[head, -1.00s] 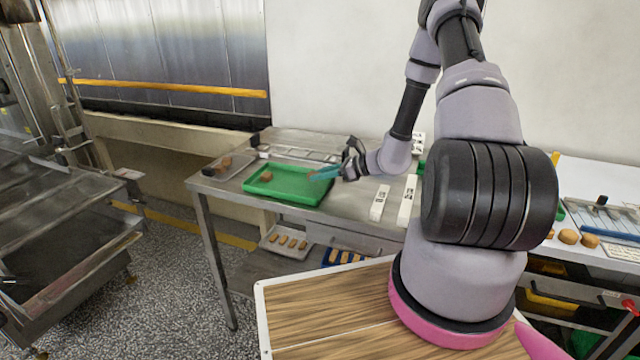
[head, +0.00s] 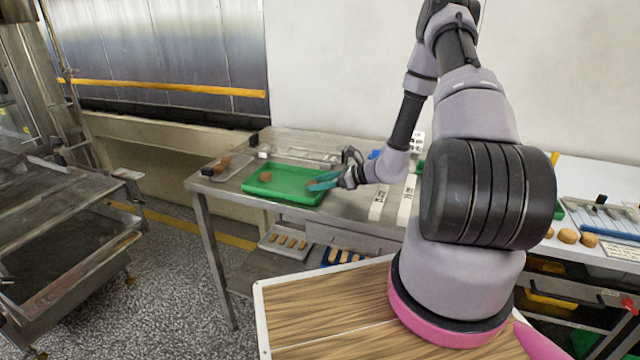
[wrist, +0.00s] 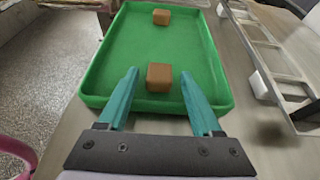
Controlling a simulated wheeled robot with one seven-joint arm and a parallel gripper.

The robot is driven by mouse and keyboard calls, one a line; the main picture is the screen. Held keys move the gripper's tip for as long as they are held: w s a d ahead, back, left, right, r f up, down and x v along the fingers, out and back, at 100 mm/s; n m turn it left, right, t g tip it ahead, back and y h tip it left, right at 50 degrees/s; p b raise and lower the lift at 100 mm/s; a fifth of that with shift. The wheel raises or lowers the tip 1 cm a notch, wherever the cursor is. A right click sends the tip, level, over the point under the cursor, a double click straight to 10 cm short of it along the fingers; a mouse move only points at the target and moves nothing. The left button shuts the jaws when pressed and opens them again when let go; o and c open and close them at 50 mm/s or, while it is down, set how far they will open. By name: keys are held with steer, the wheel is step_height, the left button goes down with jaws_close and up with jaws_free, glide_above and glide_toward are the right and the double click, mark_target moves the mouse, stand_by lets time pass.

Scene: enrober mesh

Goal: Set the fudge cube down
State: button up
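The green tray (head: 283,197) lies on the steel table; it also fills the middle of the wrist view (wrist: 208,90). One brown fudge cube (wrist: 159,77) is at the tray's near end, between my fingertips, with a gap on each side. It appears to rest on the tray floor. A second brown cube (wrist: 161,17) sits at the tray's far end and shows in the head view (head: 265,176). My gripper (wrist: 159,74) is open, its teal fingers spread either side of the near cube. In the head view my gripper (head: 318,181) partly hides that cube.
White bars (head: 407,200) lie on the steel table (head: 345,202) right of the tray. A small tray with brown pieces (head: 228,168) is at the left. The middle of the green tray is clear.

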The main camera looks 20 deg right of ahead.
steer(key=v, duration=1.2)
steer(key=shift+s, duration=0.1)
steer(key=s+a+r+n+g+h, duration=0.1)
steer(key=s+a+r+n+g, duration=0.2)
steer(key=r, duration=0.4)
steer(key=s+a+r+n+h, duration=0.1)
steer(key=s+a+r+n, duration=0.1)
steer(key=r+n, duration=0.35)
steer(key=s+a+r+n+g+h, duration=0.1)
steer(key=s+a+r+n+g, duration=0.15)
steer(key=r, duration=0.55)
steer(key=s+r+n+t+h, duration=0.5)
steer(key=s+r+n, duration=0.4)
steer(key=s+r, duration=0.6)
steer(key=shift+r+n+h, duration=0.3)
steer(key=shift+r+h, duration=0.3)
steer(key=shift+r, duration=0.1)
